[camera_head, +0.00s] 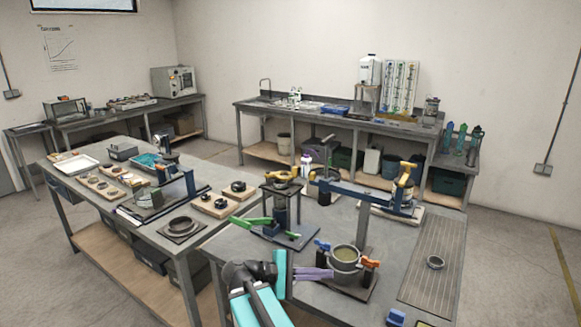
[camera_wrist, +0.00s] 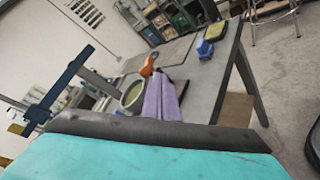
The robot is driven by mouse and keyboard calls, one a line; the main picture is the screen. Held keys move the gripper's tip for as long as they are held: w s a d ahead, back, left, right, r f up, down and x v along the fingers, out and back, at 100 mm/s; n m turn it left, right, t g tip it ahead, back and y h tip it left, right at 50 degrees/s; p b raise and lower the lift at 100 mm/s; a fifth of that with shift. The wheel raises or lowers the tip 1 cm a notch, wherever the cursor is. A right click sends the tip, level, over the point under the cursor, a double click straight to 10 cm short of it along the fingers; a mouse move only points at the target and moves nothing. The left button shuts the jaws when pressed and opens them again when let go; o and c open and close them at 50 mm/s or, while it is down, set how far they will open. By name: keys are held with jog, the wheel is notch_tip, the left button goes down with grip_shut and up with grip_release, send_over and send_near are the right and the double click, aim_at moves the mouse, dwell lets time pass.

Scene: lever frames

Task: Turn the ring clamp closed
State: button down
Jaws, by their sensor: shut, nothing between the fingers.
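A round metal ring-shaped vessel (camera_head: 345,262) stands on a dark plate on the near bench, with an orange lever (camera_head: 370,263) on its right and a blue piece (camera_head: 322,245) on its left. I take this to be the ring clamp; its exact closure state is too small to tell. My gripper (camera_head: 328,274) has purple fingers, shut and empty, just left of the vessel in the head view. Whether they touch it I cannot tell. In the wrist view the fingers (camera_wrist: 160,85) are together, beside the vessel (camera_wrist: 132,95), and the orange lever (camera_wrist: 147,66) is beyond them.
A stand with a green handle (camera_head: 245,226) is left of the vessel. A blue beam with a yellow handle (camera_head: 405,178) stands behind it.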

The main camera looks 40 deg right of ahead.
jog(key=s+a+f+n+y, duration=0.15)
jog(key=a+f, duration=0.25)
jog(key=f, duration=0.5)
jog(key=s+a+f+y+p, duration=0.1)
jog(key=s+a+f+y, duration=0.3)
jog(key=f, duration=0.6)
jog(key=s+a+f+n+h, duration=0.1)
jog(key=a+f, duration=0.4)
jog(key=f, duration=0.4)
jog(key=s+a+f+m+y, duration=0.3)
jog(key=s+a+f+y, duration=0.1)
jog(key=a+f, duration=0.4)
jog(key=s+a+f+m+y, duration=0.3)
jog(key=s+a+f+y, duration=0.2)
jog(key=a+f, duration=0.4)
jog(key=shift+s+a+t+p, duration=0.3)
jog(key=shift+a+t+p, duration=0.1)
jog(key=shift+a, duration=0.75)
jog(key=shift+w+a+f+y, duration=0.1)
jog(key=shift+y, duration=0.15)
